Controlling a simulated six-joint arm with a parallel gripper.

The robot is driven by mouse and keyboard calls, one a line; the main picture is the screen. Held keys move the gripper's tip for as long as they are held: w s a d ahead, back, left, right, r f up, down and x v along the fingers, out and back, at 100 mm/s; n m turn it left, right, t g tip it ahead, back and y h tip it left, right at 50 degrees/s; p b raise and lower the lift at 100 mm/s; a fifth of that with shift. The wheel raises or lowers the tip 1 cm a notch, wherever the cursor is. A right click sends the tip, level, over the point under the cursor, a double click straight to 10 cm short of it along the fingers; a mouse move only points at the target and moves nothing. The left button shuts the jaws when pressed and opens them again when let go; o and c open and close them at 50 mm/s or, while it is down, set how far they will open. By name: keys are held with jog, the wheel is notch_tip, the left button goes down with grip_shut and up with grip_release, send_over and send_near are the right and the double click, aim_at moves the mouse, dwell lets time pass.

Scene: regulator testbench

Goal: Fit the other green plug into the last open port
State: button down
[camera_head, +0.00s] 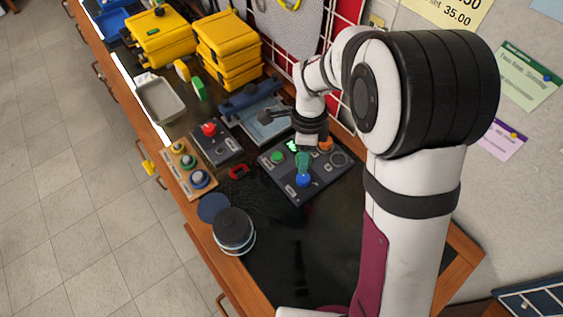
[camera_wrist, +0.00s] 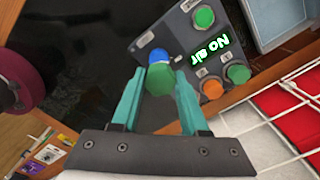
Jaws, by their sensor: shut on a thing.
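My gripper (camera_wrist: 160,88) has its teal fingers shut on a green plug (camera_wrist: 159,78). In the head view, my gripper (camera_head: 303,162) hangs over the dark grey panel (camera_head: 290,191), and the held plug cannot be made out there. A blue knob (camera_wrist: 158,56) on the panel shows just beyond the held plug; it also shows in the head view (camera_head: 304,181). The panel carries another green round piece (camera_wrist: 204,17), an orange one (camera_wrist: 211,89), a further green one (camera_wrist: 238,74) and a lit display (camera_wrist: 208,50) reading "No air". A dark ring (camera_head: 340,158) lies at the panel's right. The gap between held plug and panel is unclear.
A box with a red knob (camera_head: 209,130) and a board with several coloured buttons (camera_head: 179,148) stand left of the panel. A red ring-like piece (camera_head: 237,171) lies between. A dark round canister (camera_head: 233,231) stands nearer. The dark mat (camera_head: 300,250) in front is clear.

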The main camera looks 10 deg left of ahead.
aim_at(338, 160)
jog(key=w+d+f+m, duration=0.1)
jog(key=w+d, duration=0.1)
jog(key=d, duration=0.1)
jog(key=w+d, duration=0.3)
jog(key=w+d+f+m, duration=0.1)
jog(key=w+d, duration=0.2)
jog(key=shift+d+f+m, duration=0.25)
jog(key=shift+f+m, duration=0.05)
notch_tip(338, 160, down, 4)
jog(key=shift+r, duration=0.1)
jog(key=shift+f, duration=0.4)
jog(key=shift+f, duration=0.45)
grip_release()
notch_tip(338, 160, up, 8)
dwell(1.1)
